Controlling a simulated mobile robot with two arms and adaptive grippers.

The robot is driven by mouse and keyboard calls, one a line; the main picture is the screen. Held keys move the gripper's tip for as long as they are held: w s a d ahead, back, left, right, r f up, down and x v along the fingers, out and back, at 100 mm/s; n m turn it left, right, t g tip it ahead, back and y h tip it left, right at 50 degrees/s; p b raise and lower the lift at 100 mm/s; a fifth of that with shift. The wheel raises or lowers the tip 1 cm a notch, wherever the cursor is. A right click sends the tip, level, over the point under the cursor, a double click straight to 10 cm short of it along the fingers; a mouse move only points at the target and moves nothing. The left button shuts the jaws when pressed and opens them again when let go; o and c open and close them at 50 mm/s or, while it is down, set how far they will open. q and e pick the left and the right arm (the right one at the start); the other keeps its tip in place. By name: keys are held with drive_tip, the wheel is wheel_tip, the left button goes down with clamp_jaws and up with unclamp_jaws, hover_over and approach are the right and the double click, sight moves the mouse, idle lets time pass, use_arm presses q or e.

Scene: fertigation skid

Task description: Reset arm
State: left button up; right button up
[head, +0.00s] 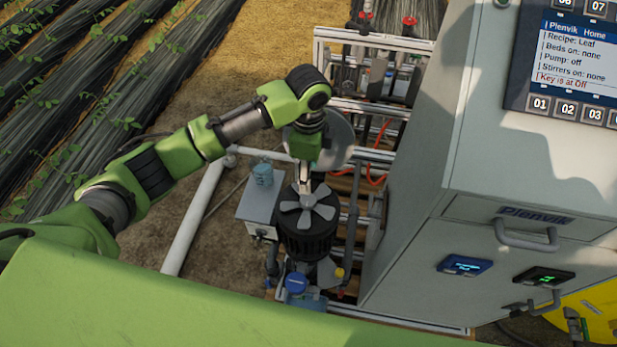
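My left arm reaches in from the left, and its wrist is bent down over the skid. My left gripper (305,181) points down just above the grey fan-shaped top of a black motor or pump (306,232). The wrist hides much of the gripper, so I cannot tell whether its fingers are open or shut, or whether they touch the fan. My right gripper is not in view.
A grey Plenvik cabinet (410,235) with a screen (568,52) stands close on the right; its handle (527,238) sticks out. A metal frame (378,103) with red-handled valves (409,22) stands behind. A grey box (262,207) and white pipe (193,218) lie left of the pump.

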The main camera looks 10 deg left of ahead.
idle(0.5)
use_arm(q)
drive_tip(key=s+d+f+n+t+h, duration=0.1)
drive_tip(key=s+d+f+n+h, duration=0.15)
drive_tip(key=s, duration=0.35)
drive_tip(key=s+d+f+n+t+h, duration=0.1)
drive_tip(key=s+d+f+n, duration=0.25)
drive_tip(key=s, duration=0.25)
drive_tip(key=s+a+r+n+t+y, duration=0.1)
drive_tip(key=s+a+n+t+y, duration=0.15)
drive_tip(key=s+a+n, duration=1.1)
wheel_tip(320, 180, down, 30)
drive_tip(key=s+a+m+g+b, duration=0.1)
drive_tip(key=a+m+g+b, duration=0.1)
drive_tip(key=a+m+b, duration=0.15)
drive_tip(key=s+a+f+g+y+b, duration=0.1)
drive_tip(key=s+a+f, duration=0.1)
drive_tip(key=s+f, duration=1.5)
drive_tip(key=shift+f, duration=0.2)
